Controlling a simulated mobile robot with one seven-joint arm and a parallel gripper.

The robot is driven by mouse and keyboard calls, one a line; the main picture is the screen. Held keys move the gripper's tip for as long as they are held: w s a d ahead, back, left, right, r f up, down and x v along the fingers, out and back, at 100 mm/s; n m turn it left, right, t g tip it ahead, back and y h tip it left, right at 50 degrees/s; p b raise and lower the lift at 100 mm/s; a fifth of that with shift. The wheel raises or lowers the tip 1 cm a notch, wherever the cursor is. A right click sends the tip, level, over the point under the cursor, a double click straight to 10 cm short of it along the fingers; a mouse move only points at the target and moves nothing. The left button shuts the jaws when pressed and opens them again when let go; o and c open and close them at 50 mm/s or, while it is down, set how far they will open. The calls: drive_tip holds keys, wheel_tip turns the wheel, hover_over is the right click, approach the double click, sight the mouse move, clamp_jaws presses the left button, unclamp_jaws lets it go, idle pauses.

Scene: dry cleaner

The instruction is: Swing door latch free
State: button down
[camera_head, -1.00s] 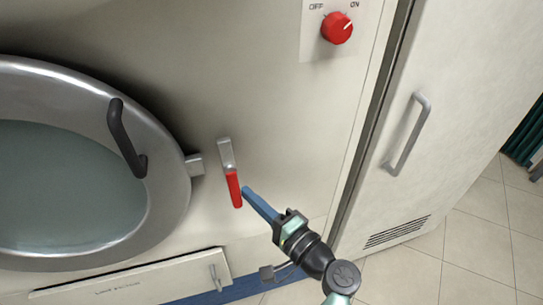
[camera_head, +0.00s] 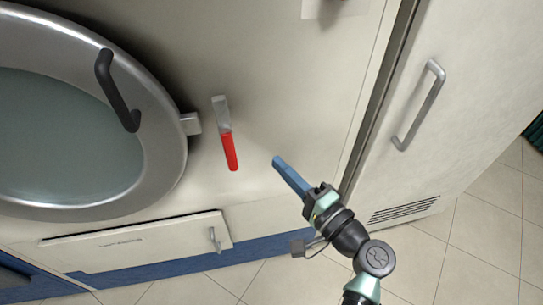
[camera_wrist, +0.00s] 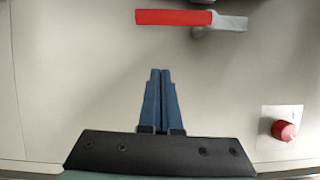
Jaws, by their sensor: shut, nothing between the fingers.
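The door latch (camera_head: 226,134) is a grey metal piece with a red grip, mounted on the cream machine front just right of the round door (camera_head: 165,165). Its red grip hangs down, tilted slightly right at its lower end. In the wrist view the latch (camera_wrist: 174,17) lies across the top, red grip to the left. The round door has a grey metal rim, a dark handle (camera_head: 117,90) and a small tab (camera_head: 190,123) pointing toward the latch. My gripper (camera_head: 278,162) has blue fingers, shut and empty, to the right of the red grip and apart from it.
A tall cabinet door with a grey handle (camera_head: 419,105) and a vent stands to the right. A low panel (camera_head: 140,240) with a small handle lies below the round door. A red knob (camera_wrist: 284,130) shows in the wrist view. Tiled floor is clear in front.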

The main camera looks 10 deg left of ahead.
drive_tip(key=shift+v, duration=2.55)
drive_tip(key=shift+s+a+r, duration=0.1)
drive_tip(key=shift+s+a, duration=0.05)
drive_tip(key=w+a+r+n+t+h+p, duration=0.1)
drive_tip(key=w+r+n+t+h+p, duration=0.2)
drive_tip(key=r, duration=1.1)
drive_tip(key=w+a+r+n+t+h+p, duration=0.1)
drive_tip(key=w+r+n+h+p, duration=0.25)
drive_tip(key=r, duration=1.05)
drive_tip(key=s+r+n+t+h, duration=0.1)
drive_tip(key=s+r+t+h, duration=0.1)
drive_tip(key=r, duration=0.8)
drive_tip(key=s+r+n+t+h+p, duration=0.1)
drive_tip(key=s+r+t+h, duration=0.1)
drive_tip(key=s+r+t, duration=0.2)
drive_tip(key=s+r+n+t+h+p, duration=0.1)
drive_tip(key=s+r+t, duration=0.3)
drive_tip(key=r, duration=1.2)
drive_tip(key=s+h, duration=0.1)
drive_tip(key=s, duration=0.2)
drive_tip(key=shift+s+a+r, duration=0.25)
drive_tip(key=shift+s+a, duration=0.05)
drive_tip(key=shift+s, duration=0.1)
drive_tip(key=shift+a+n, duration=0.1)
drive_tip(key=shift+n, duration=0.25)
